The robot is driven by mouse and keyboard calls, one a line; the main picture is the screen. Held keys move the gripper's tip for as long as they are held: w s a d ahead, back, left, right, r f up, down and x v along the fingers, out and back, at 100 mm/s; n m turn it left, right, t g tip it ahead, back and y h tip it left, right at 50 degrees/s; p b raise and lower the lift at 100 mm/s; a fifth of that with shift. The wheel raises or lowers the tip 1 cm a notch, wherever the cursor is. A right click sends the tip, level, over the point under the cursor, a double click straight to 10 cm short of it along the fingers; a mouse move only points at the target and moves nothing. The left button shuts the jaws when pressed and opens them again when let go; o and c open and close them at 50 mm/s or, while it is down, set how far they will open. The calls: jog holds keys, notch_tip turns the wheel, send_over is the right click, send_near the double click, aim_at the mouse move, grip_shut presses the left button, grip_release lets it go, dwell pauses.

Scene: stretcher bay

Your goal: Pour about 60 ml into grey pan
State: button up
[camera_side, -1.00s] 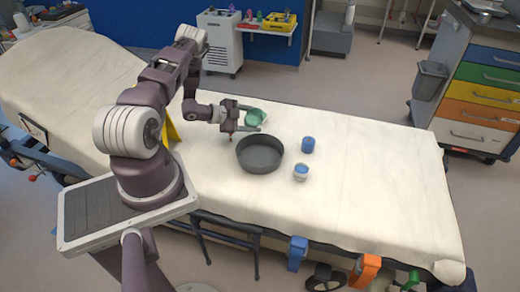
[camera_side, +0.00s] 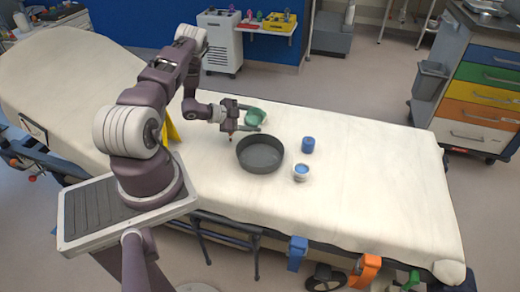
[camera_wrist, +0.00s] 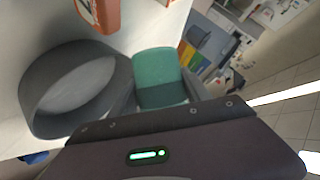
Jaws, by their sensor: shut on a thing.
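The grey pan (camera_side: 260,163) is round and shallow and stands on the cream stretcher sheet, near the middle in the side view. It also shows at the left of the wrist view (camera_wrist: 38,108). My gripper (camera_side: 257,122) is shut on a green cup (camera_side: 254,116), held above the sheet on the far side of the pan. The cup looks tilted in the side view. In the wrist view the green cup (camera_wrist: 158,78) is between the fingers, beside the pan. I cannot see its contents or any stream, and cannot tell whether the pan holds liquid.
A blue cylinder (camera_side: 308,145) and a small white cup with blue in it (camera_side: 300,172) stand right of the pan. A yellow piece (camera_side: 170,130) is beside my arm. The sheet's right part (camera_side: 385,185) is clear.

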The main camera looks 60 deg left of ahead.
aim_at(251, 118)
jog(key=shift+a+r, duration=0.15)
jog(key=shift+r, duration=0.25)
jog(key=shift+w+a+f+n+h, duration=0.15)
jog(key=shift+a+f+n+h, duration=0.5)
jog(key=shift+f, duration=0.25)
jog(key=shift+a+n+g, duration=0.3)
jog(key=shift+n, duration=0.05)
jog(key=shift+w+a+f+n+h, duration=0.2)
jog(key=shift+a+f+n+h, duration=0.5)
jog(key=shift+f+n+h, duration=0.3)
jog(key=shift+a+n+h, duration=0.4)
jog(key=shift+n+h, duration=0.1)
jog(key=shift+h, duration=0.05)
jog(key=shift+w, duration=0.1)
